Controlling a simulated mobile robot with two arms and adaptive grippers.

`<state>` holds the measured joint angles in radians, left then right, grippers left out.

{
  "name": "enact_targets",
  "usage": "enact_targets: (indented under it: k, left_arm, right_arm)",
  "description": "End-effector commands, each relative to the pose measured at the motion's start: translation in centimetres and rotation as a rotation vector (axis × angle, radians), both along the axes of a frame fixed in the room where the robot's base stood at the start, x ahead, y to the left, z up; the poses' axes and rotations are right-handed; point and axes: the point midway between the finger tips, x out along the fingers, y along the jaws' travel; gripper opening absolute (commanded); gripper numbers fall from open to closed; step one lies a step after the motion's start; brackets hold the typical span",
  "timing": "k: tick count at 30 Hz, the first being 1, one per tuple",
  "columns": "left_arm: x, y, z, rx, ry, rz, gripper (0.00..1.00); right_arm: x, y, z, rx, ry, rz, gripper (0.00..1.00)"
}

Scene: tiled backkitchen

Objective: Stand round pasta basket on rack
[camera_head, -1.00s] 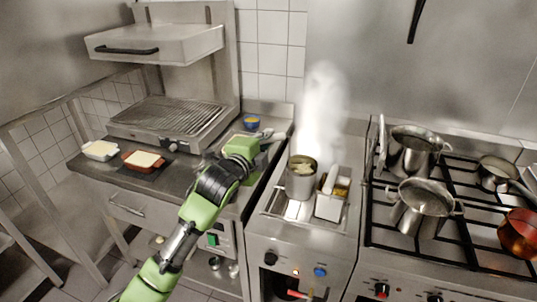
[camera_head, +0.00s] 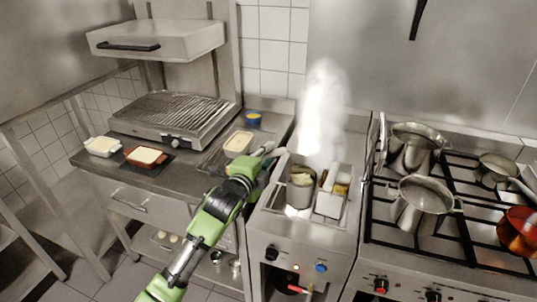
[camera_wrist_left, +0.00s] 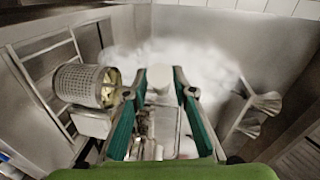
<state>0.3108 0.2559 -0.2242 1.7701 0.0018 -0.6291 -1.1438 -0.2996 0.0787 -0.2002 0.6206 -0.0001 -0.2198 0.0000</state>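The round pasta basket (camera_head: 300,191) is a metal cylinder with pale yellow food in it. It sits upright at the top of the pasta cooker, left of a square basket (camera_head: 329,206). In the left wrist view the round basket (camera_wrist_left: 78,84) shows its perforated wall, left of the fingers. A metal rack surface (camera_head: 272,203) shows in front of the baskets. My left gripper (camera_head: 276,157) is just left of and behind the round basket. In the wrist view its teal fingers (camera_wrist_left: 160,80) are apart, with a pale shape between them; contact cannot be told. My right gripper is not seen.
Steam (camera_head: 322,105) rises behind the baskets. The stove (camera_head: 465,225) at right holds several pots. A white dish (camera_head: 238,143) and a blue bowl (camera_head: 253,118) stand on the left counter. A grill (camera_head: 172,115) stands behind two more dishes.

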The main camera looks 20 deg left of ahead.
Motion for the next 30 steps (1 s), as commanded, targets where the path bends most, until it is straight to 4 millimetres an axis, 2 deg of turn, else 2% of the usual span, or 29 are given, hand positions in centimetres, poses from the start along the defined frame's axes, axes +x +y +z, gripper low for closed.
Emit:
enact_targets:
  k: [14, 20, 30]
  left_arm:
    - [-0.4, 0.0, 0.4, 0.000, -0.002, -0.001, 0.31]
    - [-3.2, 0.3, 0.7, 0.001, -0.001, -0.001, 0.31]
    - [-9.2, 0.8, 1.7, 0.000, -0.001, -0.001, 0.31]
  right_arm:
    - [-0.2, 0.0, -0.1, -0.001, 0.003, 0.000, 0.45]
    - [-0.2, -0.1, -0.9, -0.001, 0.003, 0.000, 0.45]
    - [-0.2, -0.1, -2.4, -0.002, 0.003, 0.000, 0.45]
